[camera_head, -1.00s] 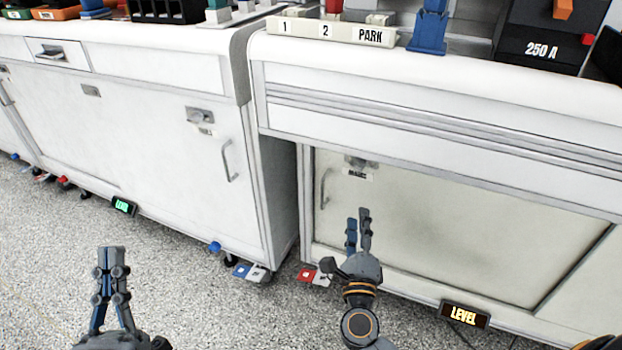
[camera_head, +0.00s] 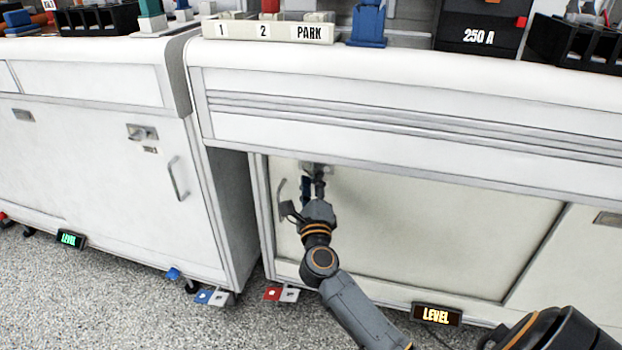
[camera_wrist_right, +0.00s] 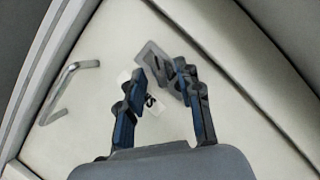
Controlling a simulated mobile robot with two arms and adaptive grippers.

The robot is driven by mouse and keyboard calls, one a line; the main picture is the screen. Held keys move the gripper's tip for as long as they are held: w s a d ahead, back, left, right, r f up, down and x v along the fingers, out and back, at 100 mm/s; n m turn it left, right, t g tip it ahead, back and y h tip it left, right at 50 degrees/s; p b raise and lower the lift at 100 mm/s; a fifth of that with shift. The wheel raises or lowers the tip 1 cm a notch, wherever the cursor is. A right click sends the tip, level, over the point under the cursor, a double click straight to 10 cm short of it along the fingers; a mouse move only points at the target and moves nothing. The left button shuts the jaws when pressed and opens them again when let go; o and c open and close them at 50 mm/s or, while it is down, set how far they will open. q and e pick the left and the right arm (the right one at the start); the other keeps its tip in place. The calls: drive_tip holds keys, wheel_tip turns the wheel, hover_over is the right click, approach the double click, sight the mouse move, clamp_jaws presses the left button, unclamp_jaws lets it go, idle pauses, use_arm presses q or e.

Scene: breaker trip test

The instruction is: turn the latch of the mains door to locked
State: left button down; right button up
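The door (camera_head: 430,220) is a pale panel in the right cabinet, with a bar handle (camera_head: 282,200) near its left edge. Its latch (camera_head: 328,169) is a small grey plate with a knob high on the door, partly covered by my fingers. In the right wrist view the latch (camera_wrist_right: 152,57) shows just beyond the fingertips, its knob partly hidden by the right finger. A white label below it is mostly covered. My right gripper (camera_head: 313,183) is in front of the latch. The wrist view shows its fingers (camera_wrist_right: 161,74) apart with nothing held. I cannot tell the latch's position or contact. My left gripper is out of view.
The left cabinet has a similar latch (camera_head: 142,132) and handle (camera_head: 178,180). The right cabinet's worktop edge (camera_head: 400,75) overhangs above the door. Red and white pedals (camera_head: 280,294) and a lit LEVEL sign (camera_head: 436,314) are low down. The speckled floor in front is open.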

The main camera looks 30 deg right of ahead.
drive_tip(key=shift+w+d+r, duration=0.15)
drive_tip(key=shift+w+d, duration=0.25)
drive_tip(key=shift+w, duration=0.2)
clamp_jaws()
